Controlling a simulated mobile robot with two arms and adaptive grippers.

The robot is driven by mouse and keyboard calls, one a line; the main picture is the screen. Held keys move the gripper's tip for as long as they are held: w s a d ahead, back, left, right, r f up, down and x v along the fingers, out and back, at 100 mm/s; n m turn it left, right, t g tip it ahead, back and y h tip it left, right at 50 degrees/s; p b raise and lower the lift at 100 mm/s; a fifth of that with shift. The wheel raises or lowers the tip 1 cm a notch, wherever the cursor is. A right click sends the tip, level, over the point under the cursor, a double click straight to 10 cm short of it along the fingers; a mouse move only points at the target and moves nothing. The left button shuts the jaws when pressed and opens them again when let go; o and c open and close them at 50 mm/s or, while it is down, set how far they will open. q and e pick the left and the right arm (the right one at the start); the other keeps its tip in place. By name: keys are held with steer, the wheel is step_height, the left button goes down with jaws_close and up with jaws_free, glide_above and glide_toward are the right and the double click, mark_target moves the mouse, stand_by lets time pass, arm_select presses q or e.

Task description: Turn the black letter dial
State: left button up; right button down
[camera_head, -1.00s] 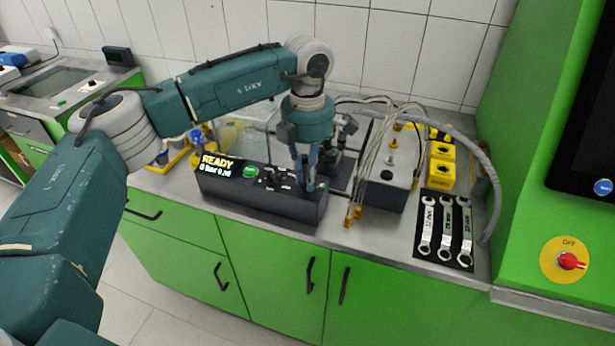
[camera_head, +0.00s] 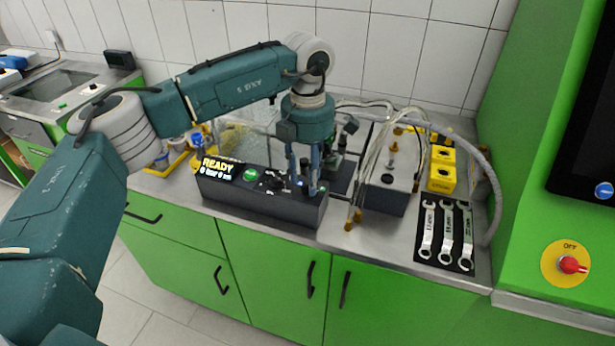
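The dark control box (camera_head: 262,204) stands on the steel bench, with a lit READY display, a green button and black controls with small white markings on top. A black dial (camera_head: 274,181) shows on the box top, just left of my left gripper; its letters are too small to read. My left gripper (camera_head: 304,187) points down over the right end of the box. Its two blue-grey fingers are apart, with a dark upright knob (camera_head: 305,181) between them. I cannot tell whether the fingers touch it. My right gripper is not in view.
A grey box with hoses (camera_head: 387,190) stands right of the control box. Several wrenches lie on a black mat (camera_head: 424,255) at the bench's right. Yellow blocks (camera_head: 441,179) stand behind it. A red switch (camera_head: 568,265) is on the green cabinet.

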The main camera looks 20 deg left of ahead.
arm_select(q)
step_height(320, 180, up, 11)
steer(key=shift+r, duration=0.15)
stand_by(0.5)
